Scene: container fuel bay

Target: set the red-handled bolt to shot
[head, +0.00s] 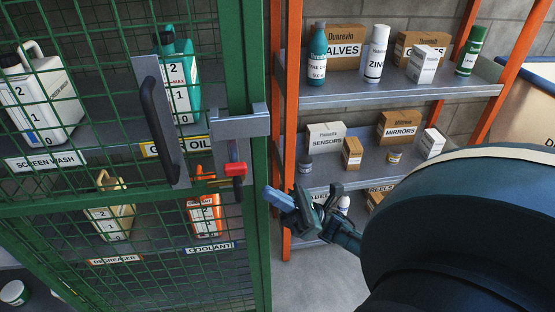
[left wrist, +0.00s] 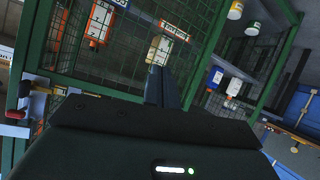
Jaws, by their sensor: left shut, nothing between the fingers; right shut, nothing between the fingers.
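The red-handled bolt (head: 236,169) is on the green mesh door near its right edge, below a grey metal bracket (head: 240,124). Its red handle hangs at the right end, and I cannot tell how far the bolt reaches into the post. Red parts near the door edge also show in the left wrist view (left wrist: 15,114). My right gripper (head: 287,198) is shut and empty, right of the bolt and apart from it, in front of the orange rack post. My left gripper (left wrist: 162,85) shows only in the left wrist view, shut and empty, in front of the mesh.
A black pull handle (head: 160,115) stands out from the door left of the bolt. Bottles and jugs stand behind the mesh. An orange-posted rack (head: 350,96) with boxes and cans is at the right. Bare floor (head: 325,275) shows below the rack.

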